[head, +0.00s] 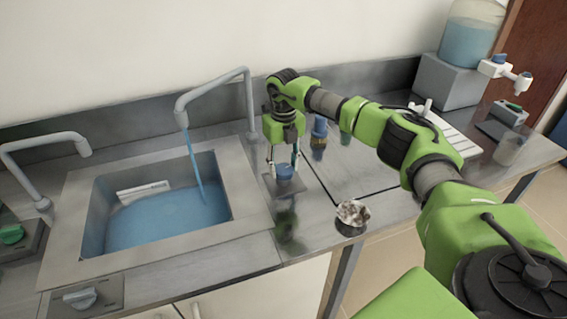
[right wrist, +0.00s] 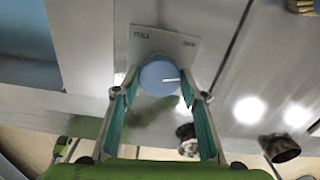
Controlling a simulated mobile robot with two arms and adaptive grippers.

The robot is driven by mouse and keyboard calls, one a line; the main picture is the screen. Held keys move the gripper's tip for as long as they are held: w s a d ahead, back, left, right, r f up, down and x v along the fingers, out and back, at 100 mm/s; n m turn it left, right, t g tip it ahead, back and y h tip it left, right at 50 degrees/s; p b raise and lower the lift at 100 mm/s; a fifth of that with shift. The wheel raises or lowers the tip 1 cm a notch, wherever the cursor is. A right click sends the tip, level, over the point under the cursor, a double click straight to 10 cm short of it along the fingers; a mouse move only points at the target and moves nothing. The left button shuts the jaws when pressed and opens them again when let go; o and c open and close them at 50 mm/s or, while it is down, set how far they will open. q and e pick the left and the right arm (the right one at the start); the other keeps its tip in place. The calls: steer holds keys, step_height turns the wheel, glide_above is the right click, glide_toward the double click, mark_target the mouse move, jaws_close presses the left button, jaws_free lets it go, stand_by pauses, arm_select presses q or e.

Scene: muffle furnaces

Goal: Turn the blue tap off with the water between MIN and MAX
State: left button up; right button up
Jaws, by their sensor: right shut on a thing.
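The blue tap knob (head: 285,171) sits on a plate right of the sink; it also shows in the right wrist view (right wrist: 159,75) with a white pointer mark. My right gripper (head: 283,160) points down over the knob, its fingers on either side, shut on it. A blue water stream (head: 193,160) runs from the spout (head: 182,117) into the sink (head: 249,215). Blue water (head: 165,222) stands in the basin. A white level plate (head: 143,190) is on its back wall, with the waterline near its lower edge; its marks are too small to read. My left gripper is out of view.
A second spout (head: 83,147) and a green knob (head: 11,234) are at the left. A grey knob (head: 80,298) is at the front. A small bowl (head: 349,230) with crumpled material stands near the counter's front edge. A blue-topped bottle (head: 320,128) is behind my right gripper.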

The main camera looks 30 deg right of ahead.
mark_target(284, 168)
steer(key=shift+m+p, duration=0.45)
steer(key=shift+m, duration=1.25)
steer(key=o, duration=1.1)
steer(key=shift+r, duration=0.2)
step_height(284, 168, up, 12)
steer(key=shift+f, duration=0.25)
